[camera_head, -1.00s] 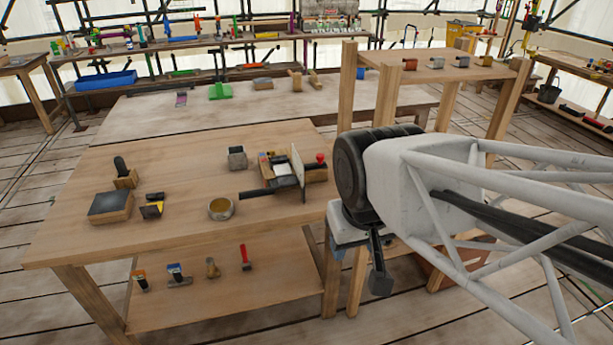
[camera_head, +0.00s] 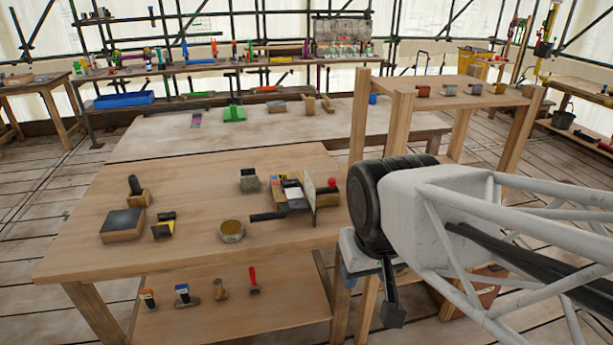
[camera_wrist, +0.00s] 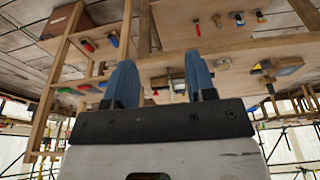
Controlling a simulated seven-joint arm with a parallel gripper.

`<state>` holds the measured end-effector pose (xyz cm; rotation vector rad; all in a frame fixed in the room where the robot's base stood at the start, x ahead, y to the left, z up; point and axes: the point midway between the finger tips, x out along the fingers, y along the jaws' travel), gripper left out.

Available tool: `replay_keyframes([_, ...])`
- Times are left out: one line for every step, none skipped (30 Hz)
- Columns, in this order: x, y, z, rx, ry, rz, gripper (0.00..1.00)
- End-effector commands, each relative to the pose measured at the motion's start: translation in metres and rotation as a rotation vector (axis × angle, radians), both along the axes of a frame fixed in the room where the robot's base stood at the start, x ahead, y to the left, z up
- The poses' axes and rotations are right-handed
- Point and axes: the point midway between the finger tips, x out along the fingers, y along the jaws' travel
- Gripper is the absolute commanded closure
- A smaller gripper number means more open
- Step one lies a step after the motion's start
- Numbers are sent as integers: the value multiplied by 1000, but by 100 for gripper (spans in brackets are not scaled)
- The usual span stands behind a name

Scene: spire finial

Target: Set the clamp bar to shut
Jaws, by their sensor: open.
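A small fixture with a pale upright plate (camera_head: 308,199), a red knob (camera_head: 332,183) and a black bar (camera_head: 268,217) sticking out to the left stands near the right edge of the front wooden bench. I cannot tell for sure which part is the clamp bar or how it is set. My gripper (camera_wrist: 159,64) shows in the wrist view with two blue fingers spread apart and nothing between them. It is apart from the bench; parts of the fixture seem to show small beyond the fingers. In the head view my arm hides most of the gripper, right of the bench.
A taller wooden stand (camera_head: 455,88) with cups rises behind my arm.

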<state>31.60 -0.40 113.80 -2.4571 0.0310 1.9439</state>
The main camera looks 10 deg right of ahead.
Motion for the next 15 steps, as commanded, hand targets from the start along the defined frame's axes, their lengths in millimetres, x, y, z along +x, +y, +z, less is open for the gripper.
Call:
replay_keyframes([0, 0, 0, 0, 0, 0, 50])
replay_keyframes([0, 0, 0, 0, 0, 0, 50])
replay_keyframes([0, 0, 0, 0, 0, 0, 48])
replay_keyframes([0, 0, 0, 0, 0, 0, 43])
replay_keyframes([0, 0, 0, 0, 0, 0, 42])
replay_keyframes([1, 0, 0, 0, 0, 0, 42])
replay_keyframes([1, 0, 1, 0, 1, 0, 42])
replay_keyframes([2, 0, 1, 0, 1, -1, 42])
replay_keyframes([4, 0, 2, 1, 2, -2, 42])
replay_keyframes([6, -1, 2, 1, 2, -2, 42])
replay_keyframes([8, -1, 3, 1, 3, -3, 42])
replay_keyframes([11, -1, 5, 0, 5, -5, 42])
replay_keyframes([15, -1, 6, 1, 6, -6, 42])
replay_keyframes([18, -2, 7, 1, 8, -7, 42])
replay_keyframes([24, -2, 9, 2, 11, -10, 42])
